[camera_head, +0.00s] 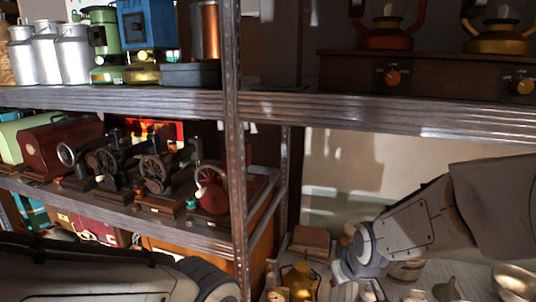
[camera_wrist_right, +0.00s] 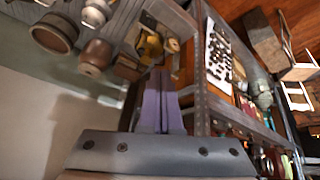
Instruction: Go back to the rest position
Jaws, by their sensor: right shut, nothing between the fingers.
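My right arm enters the head view from the right and reaches down-left toward a low shelf. Its wrist is in front of the goods there, and the fingers are not clear in that view. In the right wrist view my right gripper (camera_wrist_right: 163,103) shows as two purple-grey fingers lying together, shut and empty. They point toward small brown and yellow items on a shelf; I cannot tell whether they touch anything. My left arm crosses the lower left corner of the head view, and its gripper is out of frame.
A metal shelf post (camera_head: 236,160) stands left of my right arm. A shelf board (camera_head: 400,112) runs above it. A brass lantern (camera_head: 300,281) and stacked brown boxes (camera_head: 311,241) are close to the wrist. A metal bowl (camera_head: 514,280) lies at lower right. Sewing machines (camera_head: 157,172) fill the left shelf.

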